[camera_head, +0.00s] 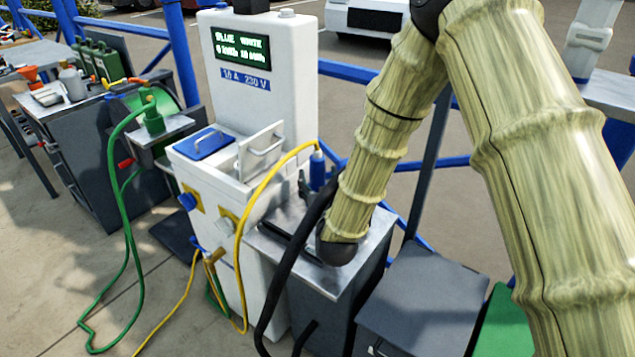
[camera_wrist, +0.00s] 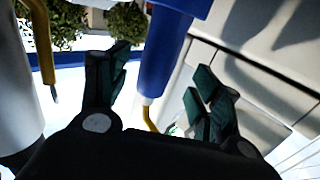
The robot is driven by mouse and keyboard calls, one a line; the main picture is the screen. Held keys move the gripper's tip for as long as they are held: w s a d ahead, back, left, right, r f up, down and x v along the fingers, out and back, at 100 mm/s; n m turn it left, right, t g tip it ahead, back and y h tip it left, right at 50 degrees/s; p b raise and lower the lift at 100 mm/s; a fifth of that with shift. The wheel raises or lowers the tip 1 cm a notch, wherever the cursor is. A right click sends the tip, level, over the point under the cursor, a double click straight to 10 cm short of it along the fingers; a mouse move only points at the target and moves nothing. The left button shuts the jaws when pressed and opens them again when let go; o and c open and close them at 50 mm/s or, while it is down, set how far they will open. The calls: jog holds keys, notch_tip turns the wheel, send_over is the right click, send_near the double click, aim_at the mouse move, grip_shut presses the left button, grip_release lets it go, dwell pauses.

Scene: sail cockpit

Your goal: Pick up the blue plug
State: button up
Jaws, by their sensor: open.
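The blue plug (camera_head: 317,170) stands upright over the metal-topped grey cabinet, with a yellow cable (camera_head: 278,165) arching from its top to the left. In the wrist view the blue plug (camera_wrist: 165,60) shows as a blue body between my fingers, with yellow cable at its end. My gripper (camera_wrist: 160,72) is open around it, with gaps visible on both sides. In the head view my gripper is mostly hidden behind my arm's end and a black hose.
A white power pedestal (camera_head: 270,85) with a display and open lids stands left of the cabinet (camera_head: 330,300). A black hose (camera_head: 285,270) hangs in front. Green cable (camera_head: 120,230) loops at left. Blue railings (camera_head: 350,72) run behind.

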aim_at(317, 165)
jog(key=shift+w+a+f, duration=0.1)
jog(key=shift+w+f, duration=0.05)
jog(key=shift+w, duration=1.05)
jog(key=shift+w+a+f, duration=0.1)
jog(key=shift+w+f, duration=0.05)
jog(key=shift+w, duration=1)
jog(key=c, duration=1.4)
jog(key=shift+o, duration=0.2)
jog(key=shift+r, duration=0.5)
jog(key=r, duration=0.2)
jog(key=shift+s+a+r, duration=0.1)
jog(key=shift+s+r, duration=0.2)
jog(key=shift+s, duration=0.05)
jog(key=s+a+r, duration=0.2)
jog(key=s, duration=0.5)
jog(key=s+a+r+p, duration=0.1)
jog(key=s+a+r, duration=0.1)
jog(key=s, duration=0.5)
jog(key=shift+s+a+r+p, duration=0.15)
jog(key=shift+s+r+p, duration=0.1)
jog(key=shift+s+p, duration=0.1)
